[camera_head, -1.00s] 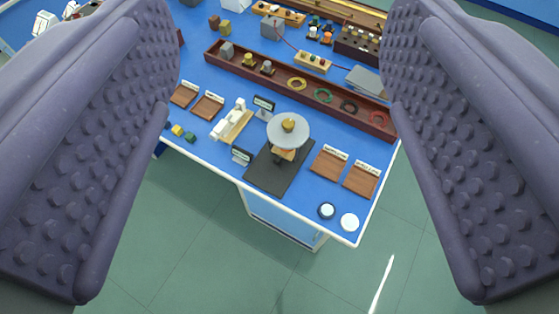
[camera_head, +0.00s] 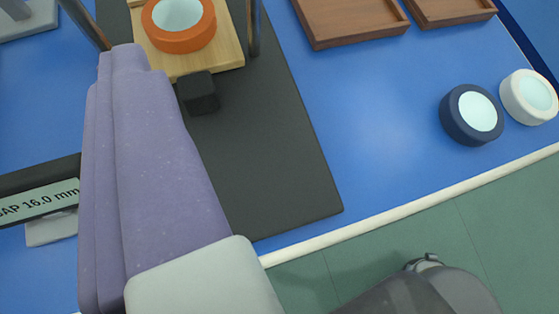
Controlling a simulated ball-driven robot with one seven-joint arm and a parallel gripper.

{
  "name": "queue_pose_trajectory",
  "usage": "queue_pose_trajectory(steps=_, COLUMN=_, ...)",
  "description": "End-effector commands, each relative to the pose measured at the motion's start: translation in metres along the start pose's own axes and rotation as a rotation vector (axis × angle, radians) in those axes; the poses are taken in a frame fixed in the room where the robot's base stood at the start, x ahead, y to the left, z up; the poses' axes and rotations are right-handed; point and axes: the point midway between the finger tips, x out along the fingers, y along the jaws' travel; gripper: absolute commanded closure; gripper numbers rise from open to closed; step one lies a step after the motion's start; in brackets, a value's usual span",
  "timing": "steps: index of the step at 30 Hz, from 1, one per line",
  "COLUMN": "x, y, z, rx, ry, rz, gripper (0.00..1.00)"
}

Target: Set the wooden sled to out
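The light wooden sled (camera_head: 223,55) sits at the top left of the view on a dark grey mat (camera_head: 285,140). An orange ring-shaped disc with a pale centre (camera_head: 180,22) lies on it. A small black block (camera_head: 198,92) is at the sled's near edge. My gripper (camera_head: 125,58) points up the picture at the left, its purple tip beside the sled's near left corner. The fingers show from the side, so I cannot tell their gap or whether they touch the sled. The sled's far part is out of view.
A sign reading "GAP 16.0 mm" (camera_head: 45,205) stands left of my gripper. Thin posts rise beside the sled. Wooden trays (camera_head: 360,35) lie at the top right. A navy disc (camera_head: 472,115) and a white disc (camera_head: 529,97) lie near the table's front edge.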

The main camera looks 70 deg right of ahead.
Motion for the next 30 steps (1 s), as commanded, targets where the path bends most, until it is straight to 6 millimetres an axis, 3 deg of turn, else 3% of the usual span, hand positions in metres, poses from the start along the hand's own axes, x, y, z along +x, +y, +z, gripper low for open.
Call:
queue_pose_trajectory(steps=1, x=0.006, y=0.014, z=0.026, rx=-0.032, ry=0.019, rz=0.052, gripper=0.49)
queue_pose_trajectory(steps=3, x=0.01, y=0.031, z=0.046, rx=-0.06, ry=0.05, rz=0.112, gripper=0.49)
queue_pose_trajectory(steps=6, x=0.013, y=0.044, z=0.059, rx=-0.081, ry=0.074, rz=0.155, gripper=0.49)
queue_pose_trajectory(steps=21, x=0.084, y=0.059, z=0.056, rx=-0.082, ry=0.078, rz=0.163, gripper=0.49)
queue_pose_trajectory(steps=30, x=0.089, y=0.058, z=0.053, rx=-0.082, ry=0.078, rz=0.161, gripper=0.49)
